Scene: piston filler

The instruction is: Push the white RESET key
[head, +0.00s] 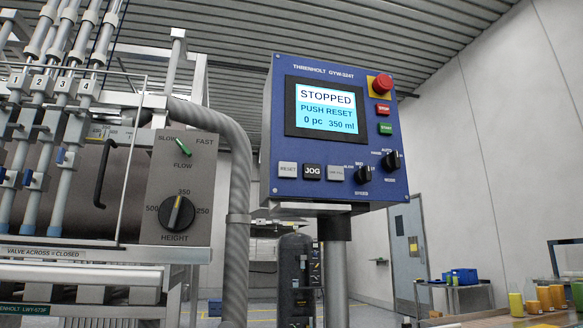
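The white RESET key (288,169) is at the lower left of the blue control panel (350,165), left of the black JOG key (312,172). Another light key (336,173) is right of JOG, its label too small to read surely. The panel's screen (325,108) reads STOPPED, PUSH RESET, 0 pc, 350 ml. A red mushroom button (382,83) is at the panel's upper right, above a red STOP key (383,109) and a green START key (386,128). Neither of my grippers shows in the head view. Nothing covers the RESET key.
The filler machine (90,150) stands at the left, with a FLOW lever (183,147) and a HEIGHT knob (178,214). A grey corrugated hose (238,200) runs just left of the panel. Two black selector knobs (363,175) (392,160) are right of the keys. A table with yellow containers (545,296) is at the right.

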